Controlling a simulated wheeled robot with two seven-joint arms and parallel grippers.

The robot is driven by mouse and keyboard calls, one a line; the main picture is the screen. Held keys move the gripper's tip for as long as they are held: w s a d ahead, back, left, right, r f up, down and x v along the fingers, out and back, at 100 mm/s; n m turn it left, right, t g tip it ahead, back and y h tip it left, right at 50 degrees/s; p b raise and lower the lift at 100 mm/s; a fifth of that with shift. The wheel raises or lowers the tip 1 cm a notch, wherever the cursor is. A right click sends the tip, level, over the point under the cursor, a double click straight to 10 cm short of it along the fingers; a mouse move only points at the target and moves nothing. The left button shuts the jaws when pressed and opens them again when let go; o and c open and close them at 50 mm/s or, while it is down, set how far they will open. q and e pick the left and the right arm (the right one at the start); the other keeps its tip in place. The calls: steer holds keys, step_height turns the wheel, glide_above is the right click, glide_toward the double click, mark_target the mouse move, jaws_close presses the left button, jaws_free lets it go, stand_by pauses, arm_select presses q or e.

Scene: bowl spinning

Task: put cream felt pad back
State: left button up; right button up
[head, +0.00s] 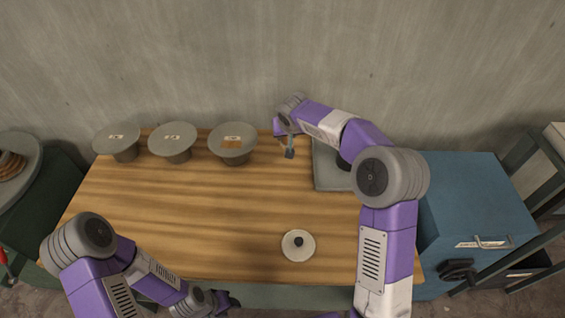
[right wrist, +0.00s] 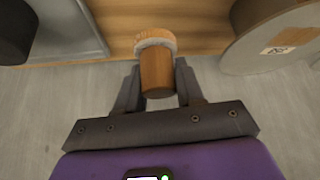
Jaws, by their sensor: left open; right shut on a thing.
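My right gripper (right wrist: 158,90) is shut on an upright wooden handle (right wrist: 157,72) with a pale collar and a wider tan end. In the head view my right gripper (head: 289,152) is near the table's back edge, between the third grey stand and the grey tray; the held piece is too small to make out there. A round cream disc with a dark knob (head: 290,252) lies near the table's front edge. I cannot tell whether this disc or the held piece is the cream felt pad. My left gripper (head: 228,300) is open and empty at the front edge, well left of the disc.
Three grey round-topped stands with labels (head: 117,135), (head: 172,138), (head: 232,138) line the table's back left. A grey tray (head: 327,178) lies at the back right, partly hidden by my right arm. A blue cabinet (head: 475,200) stands at right. The table's middle (head: 200,210) is clear.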

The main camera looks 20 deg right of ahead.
mark_target(286, 143)
steer(key=shift+w+f, duration=0.2)
steer(key=shift+w, duration=0.2)
steer(key=shift+f+b, duration=0.3)
steer(key=shift+f, duration=0.1)
step_height(286, 143, down, 4)
steer(key=shift+s+r+b, duration=0.1)
steer(key=shift+r+b, duration=0.05)
steer(key=shift+b, duration=0.45)
step_height(286, 143, down, 5)
steer(key=shift+f+b, duration=0.1)
steer(key=shift+b, duration=0.75)
steer(key=o, duration=0.9)
steer(key=shift+o, duration=0.2)
